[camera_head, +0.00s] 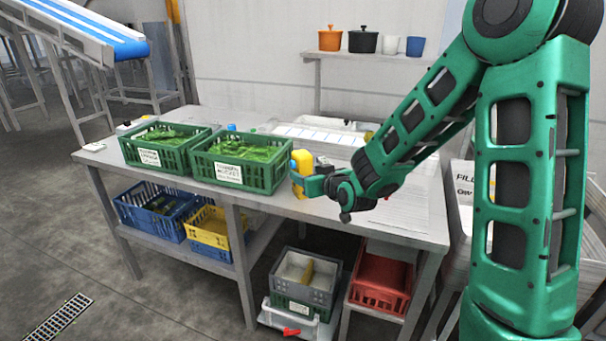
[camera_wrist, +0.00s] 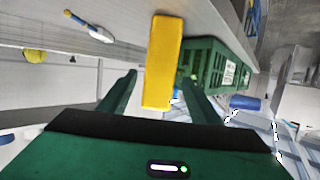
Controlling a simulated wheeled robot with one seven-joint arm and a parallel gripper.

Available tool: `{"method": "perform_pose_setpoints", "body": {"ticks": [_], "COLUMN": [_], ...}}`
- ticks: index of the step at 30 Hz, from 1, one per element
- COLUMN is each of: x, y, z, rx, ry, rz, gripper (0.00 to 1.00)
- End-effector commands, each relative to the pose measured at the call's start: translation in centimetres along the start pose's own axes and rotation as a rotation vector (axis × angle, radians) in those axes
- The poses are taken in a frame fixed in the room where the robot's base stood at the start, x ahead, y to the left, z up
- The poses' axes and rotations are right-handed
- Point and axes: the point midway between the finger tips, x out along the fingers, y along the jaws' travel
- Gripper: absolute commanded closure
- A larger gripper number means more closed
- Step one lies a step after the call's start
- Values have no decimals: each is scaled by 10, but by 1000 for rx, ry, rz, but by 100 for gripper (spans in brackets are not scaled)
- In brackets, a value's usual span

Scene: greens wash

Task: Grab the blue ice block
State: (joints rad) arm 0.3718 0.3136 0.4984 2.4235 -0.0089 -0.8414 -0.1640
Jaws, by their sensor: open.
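My gripper (camera_head: 304,184) is over the right part of the steel table, beside the front crate's right end. In the wrist view its two fingers (camera_wrist: 157,82) are apart. A yellow block-like object (camera_wrist: 163,60) shows upright between and beyond the fingertips; I cannot tell if they touch it. It also shows in the head view (camera_head: 302,162), partly hidden by my gripper. No blue ice block is clearly recognisable. A small blue object (camera_head: 231,127) shows behind the crates, and a blue object (camera_wrist: 245,103) shows in the wrist view; I cannot tell what either is.
Two green crates of greens (camera_head: 277,172) (camera_head: 127,151) stand on the steel table (camera_head: 395,213), left of my gripper. A white-and-steel basin area (camera_head: 325,133) lies behind. Blue, yellow, grey and red crates sit below the table. Pots stand on a wall shelf (camera_head: 345,55).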

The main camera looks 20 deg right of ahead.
Motion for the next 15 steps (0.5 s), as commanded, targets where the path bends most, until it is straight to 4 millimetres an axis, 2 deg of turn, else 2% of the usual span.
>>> {"method": "perform_pose_setpoints", "body": {"ticks": [6, 15], "x": [-39, -68], "y": [1, 0], "z": [0, 0], "rx": [-1, 0], "ry": [1, 0], "rz": [3, 1], "gripper": [42, 42]}}
